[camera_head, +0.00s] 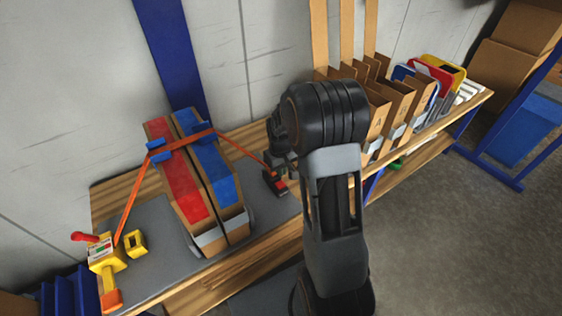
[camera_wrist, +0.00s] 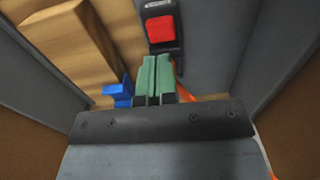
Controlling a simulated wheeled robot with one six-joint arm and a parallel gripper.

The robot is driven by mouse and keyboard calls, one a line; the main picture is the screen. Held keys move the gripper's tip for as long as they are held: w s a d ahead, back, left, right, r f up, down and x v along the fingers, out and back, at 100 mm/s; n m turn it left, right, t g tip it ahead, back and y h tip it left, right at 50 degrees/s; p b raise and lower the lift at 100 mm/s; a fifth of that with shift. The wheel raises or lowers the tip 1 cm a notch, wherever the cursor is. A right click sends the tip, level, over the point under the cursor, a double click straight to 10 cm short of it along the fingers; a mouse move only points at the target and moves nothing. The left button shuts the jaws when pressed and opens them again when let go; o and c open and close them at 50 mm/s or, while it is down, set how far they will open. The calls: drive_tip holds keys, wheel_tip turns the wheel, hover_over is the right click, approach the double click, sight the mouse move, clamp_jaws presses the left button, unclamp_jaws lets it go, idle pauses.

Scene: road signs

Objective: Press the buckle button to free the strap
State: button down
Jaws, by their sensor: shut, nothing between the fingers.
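The buckle (camera_head: 279,187) is a small dark block on the grey mat, right of the strapped boxes. In the wrist view its red button (camera_wrist: 160,30) faces me, set in the dark buckle body (camera_wrist: 158,8). The orange strap (camera_head: 243,150) runs from the buckle over two long boxes, one with red tape (camera_head: 178,172) and one with blue tape (camera_head: 212,165), and down to the left. My gripper (camera_wrist: 156,60) is shut and empty. Its green fingertips appear just short of the button; I cannot tell whether they touch. My arm hides part of the gripper in the head view.
A yellow strapping tool (camera_head: 104,256) and a small yellow block (camera_head: 135,243) are at the bench's left end. Blue corner pieces (camera_head: 201,128) sit under the strap. Cardboard sorters (camera_head: 396,102) holding road signs (camera_head: 441,72) stand at the right. The mat beside the buckle is clear.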

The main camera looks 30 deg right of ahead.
sight(281, 185)
drive_tip(key=shift+f+b, duration=0.35)
drive_tip(key=shift+f, duration=2.4)
wheel_tip(281, 185, down, 2)
drive_tip(key=shift+b, duration=0.65)
drive_tip(key=shift+s+f, duration=0.25)
drive_tip(key=shift+s, duration=0.05)
wheel_tip(281, 185, up, 15)
drive_tip(key=p, duration=0.4)
drive_tip(key=shift+w+p, duration=0.35)
